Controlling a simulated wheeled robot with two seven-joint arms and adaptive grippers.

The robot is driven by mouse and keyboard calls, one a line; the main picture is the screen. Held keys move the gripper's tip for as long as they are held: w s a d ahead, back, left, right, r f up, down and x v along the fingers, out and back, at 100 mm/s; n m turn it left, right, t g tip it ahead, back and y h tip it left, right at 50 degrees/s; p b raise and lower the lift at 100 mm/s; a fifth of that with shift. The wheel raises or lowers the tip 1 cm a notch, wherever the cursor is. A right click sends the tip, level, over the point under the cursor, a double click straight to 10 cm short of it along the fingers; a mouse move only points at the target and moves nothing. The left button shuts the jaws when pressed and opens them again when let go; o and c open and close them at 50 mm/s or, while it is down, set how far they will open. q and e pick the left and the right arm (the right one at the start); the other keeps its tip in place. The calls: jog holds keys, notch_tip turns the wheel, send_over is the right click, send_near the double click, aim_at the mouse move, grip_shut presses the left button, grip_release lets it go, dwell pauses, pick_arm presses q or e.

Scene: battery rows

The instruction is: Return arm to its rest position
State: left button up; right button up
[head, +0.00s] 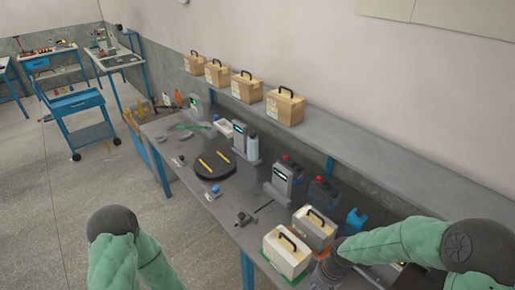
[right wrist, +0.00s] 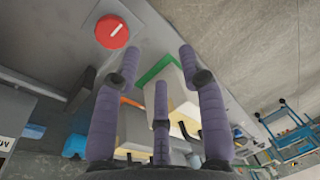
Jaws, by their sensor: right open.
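My right arm reaches in from the right in the head view, with its dark gripper (head: 325,272) low beside the front cream battery (head: 284,254). In the right wrist view, the purple fingers of this gripper (right wrist: 159,62) are spread open with nothing gripped. Beyond them are a pale battery on a green base (right wrist: 158,73) and another over an orange strip (right wrist: 131,101), partly hidden by the fingers. A second, greyer battery (head: 314,231) stands behind the front one. My left arm's green sleeve and dark joint show at the lower left; its gripper is out of frame.
The grey bench (head: 225,215) holds a black round plate (head: 215,164) with yellow strips, testers (head: 285,180) and a blue bottle (head: 355,219). Several tan batteries (head: 285,107) line the shelf (head: 340,143). A red knob (right wrist: 112,32) shows near the fingers. Floor at left is clear before a blue cart (head: 82,104).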

jog(key=s+a+f+m+b, duration=0.2)
jog(key=s+a+f, duration=0.1)
jog(key=f, duration=0.5)
jog(key=s+a+f+m+y+b, duration=0.1)
jog(key=s+a+f+m+b, duration=0.1)
jog(key=f, duration=0.6)
jog(key=s+a+f+m+b, duration=0.3)
jog(key=s+f+m+b, duration=0.1)
jog(key=f, duration=0.4)
jog(key=shift+s+a+t+y, duration=0.3)
jog(key=shift+s+a+y, duration=0.1)
jog(key=shift+s, duration=0.15)
